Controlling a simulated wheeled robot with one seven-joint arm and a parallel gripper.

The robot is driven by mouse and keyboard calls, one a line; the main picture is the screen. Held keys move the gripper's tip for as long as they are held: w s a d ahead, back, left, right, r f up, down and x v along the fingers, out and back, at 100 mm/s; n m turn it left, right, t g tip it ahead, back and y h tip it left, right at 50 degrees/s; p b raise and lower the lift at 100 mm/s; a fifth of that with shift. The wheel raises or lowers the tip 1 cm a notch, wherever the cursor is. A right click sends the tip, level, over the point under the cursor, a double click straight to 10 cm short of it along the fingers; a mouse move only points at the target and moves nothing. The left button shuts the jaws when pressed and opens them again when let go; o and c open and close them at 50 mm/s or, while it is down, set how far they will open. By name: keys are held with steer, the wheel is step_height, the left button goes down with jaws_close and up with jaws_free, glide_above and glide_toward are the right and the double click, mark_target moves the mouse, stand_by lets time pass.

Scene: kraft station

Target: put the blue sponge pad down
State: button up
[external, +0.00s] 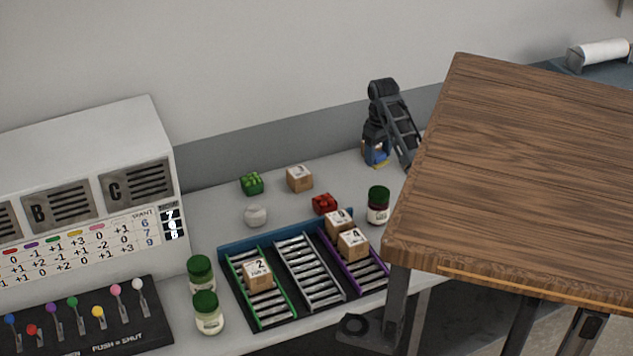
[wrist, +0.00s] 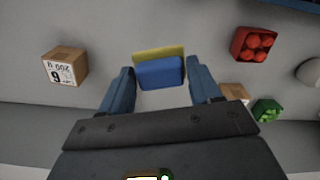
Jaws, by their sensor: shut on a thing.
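The blue sponge pad (wrist: 160,73), blue with a yellow layer along one edge, sits between the two fingers of my gripper (wrist: 160,76) in the wrist view. My gripper is shut on it. In the external view my gripper (external: 376,152) points down near the wall at the back of the grey counter, and a small part of the blue and yellow pad (external: 377,162) shows at its tips. I cannot tell whether the pad touches the counter.
A labelled box (wrist: 65,68) lies left in the wrist view; a red block (wrist: 254,45) and green block (wrist: 266,110) lie right. A dark-capped jar (external: 378,205) stands in front of my gripper. A wooden tabletop (external: 520,170) hides the counter's right part.

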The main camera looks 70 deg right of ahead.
steer(key=w+a+n+b, duration=0.2)
steer(key=w+a+n, duration=0.3)
steer(key=w+a, duration=0.3)
steer(key=w+a+n+b, duration=0.3)
steer(key=w+a, duration=0.5)
steer(key=w, duration=0.3)
steer(key=w+a+n+b, duration=0.2)
steer(key=w+a+n, duration=0.4)
steer(key=w+a, duration=0.2)
steer(key=shift+w+f+n, duration=0.15)
steer(key=shift+w+n, duration=0.15)
steer(key=shift+w, duration=0.4)
steer(key=w+a+f+b, duration=0.1)
steer(key=w+a+f, duration=0.3)
steer(key=w+a, duration=0.1)
steer(key=w+a+f+b, duration=0.1)
steer(key=w+a+f, duration=0.1)
steer(key=w+a, duration=0.1)
steer(key=shift+f+b, duration=0.15)
steer(key=shift+b, duration=0.15)
steer(key=shift+w+a+f, duration=0.3)
steer(key=shift+f, duration=1.95)
steer(key=shift+f, duration=0.1)
steer(key=o, duration=1)
steer(key=shift+o, duration=0.2)
